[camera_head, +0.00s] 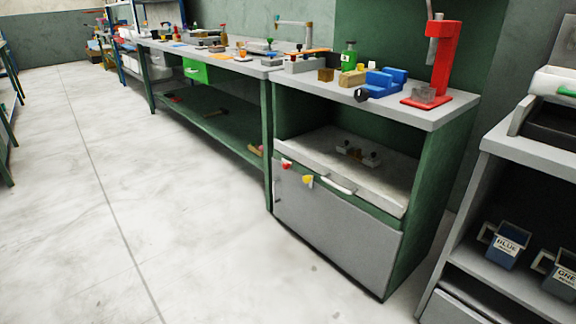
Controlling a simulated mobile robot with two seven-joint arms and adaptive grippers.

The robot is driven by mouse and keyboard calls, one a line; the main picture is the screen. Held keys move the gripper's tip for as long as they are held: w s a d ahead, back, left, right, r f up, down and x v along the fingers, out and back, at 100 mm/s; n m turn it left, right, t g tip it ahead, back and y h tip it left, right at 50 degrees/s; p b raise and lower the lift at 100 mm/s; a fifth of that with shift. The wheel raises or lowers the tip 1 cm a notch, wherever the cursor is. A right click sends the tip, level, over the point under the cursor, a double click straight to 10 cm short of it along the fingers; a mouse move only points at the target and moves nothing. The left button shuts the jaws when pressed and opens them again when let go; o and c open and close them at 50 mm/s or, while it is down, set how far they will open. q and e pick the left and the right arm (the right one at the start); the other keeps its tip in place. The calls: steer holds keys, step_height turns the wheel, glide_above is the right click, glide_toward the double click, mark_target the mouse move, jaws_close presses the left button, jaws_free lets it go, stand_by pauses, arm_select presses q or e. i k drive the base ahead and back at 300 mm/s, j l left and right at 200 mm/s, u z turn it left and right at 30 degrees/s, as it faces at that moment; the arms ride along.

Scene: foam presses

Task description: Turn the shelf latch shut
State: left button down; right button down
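A grey shelf (373,187) sits in the open upper bay of the green cabinet (437,170). A white bar handle (338,185) is on its front edge. Left of the handle are a small red piece (286,165) and a small yellow piece (308,181). Either could be the shelf latch; I cannot tell which, nor how it is turned. Small dark and brown parts (357,153) lie at the back of the shelf. Neither of my grippers is in view.
A grey door panel (335,238) closes the cabinet's lower part. A red press (444,62) and blue vise (382,83) stand on top. A long workbench (213,62) runs left. A rack with blue bins (504,247) stands right. The pale floor (170,210) in front is clear.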

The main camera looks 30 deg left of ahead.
mark_target(286, 164)
steer(key=i+j+z, duration=0.1)
steer(key=i+j, duration=0.15)
steer(key=i+j+z, duration=0.1)
steer(key=i+j, duration=0.15)
steer(key=j, duration=0.25)
steer(key=i+j+z, duration=0.1)
steer(key=j, duration=0.3)
steer(key=i+l, duration=0.05)
steer(key=i, duration=0.05)
